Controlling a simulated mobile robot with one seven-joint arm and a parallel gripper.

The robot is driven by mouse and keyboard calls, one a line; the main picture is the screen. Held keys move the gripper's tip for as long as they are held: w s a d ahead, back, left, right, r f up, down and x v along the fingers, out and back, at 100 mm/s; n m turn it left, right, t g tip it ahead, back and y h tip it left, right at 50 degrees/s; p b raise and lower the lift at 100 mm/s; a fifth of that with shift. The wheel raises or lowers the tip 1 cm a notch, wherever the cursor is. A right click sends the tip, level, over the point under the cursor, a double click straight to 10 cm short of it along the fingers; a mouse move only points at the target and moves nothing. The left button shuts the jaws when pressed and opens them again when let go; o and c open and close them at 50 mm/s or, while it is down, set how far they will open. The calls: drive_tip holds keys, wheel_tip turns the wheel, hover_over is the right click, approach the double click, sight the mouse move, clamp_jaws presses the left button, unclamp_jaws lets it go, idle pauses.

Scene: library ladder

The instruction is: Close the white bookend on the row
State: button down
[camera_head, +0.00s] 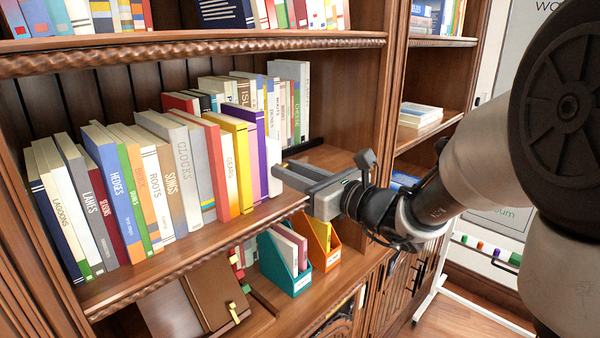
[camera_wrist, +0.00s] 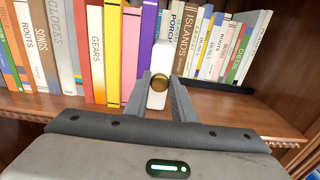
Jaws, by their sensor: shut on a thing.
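The white bookend (camera_wrist: 159,61) stands upright at the right end of the front row of books, with a round brass knob (camera_wrist: 159,84) facing me. My gripper (camera_wrist: 161,84) is shut on the bookend at its knob, one finger on each side. The row ends in a purple book (camera_head: 253,150), just left of the bookend. Whether the two touch I cannot tell. The row's books stand upright, side by side.
A second row of books (camera_head: 290,100) stands farther back, with a dark strip (camera_head: 303,147) at its right end. Bare shelf (camera_head: 335,160) lies right of my gripper, up to the cabinet's side wall. File boxes (camera_head: 288,262) stand below.

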drive_tip(key=shift+s+a+f, duration=0.1)
drive_tip(key=shift+s+a, duration=0.15)
drive_tip(key=shift+a, duration=0.05)
drive_tip(key=c, duration=1.5)
unclamp_jaws()
drive_tip(key=shift+s, duration=0.1)
drive_tip(key=shift+d, duration=0.1)
drive_tip(key=v, duration=1.7)
drive_tip(key=shift+s+d+b, duration=0.1)
drive_tip(key=shift+b, duration=0.25)
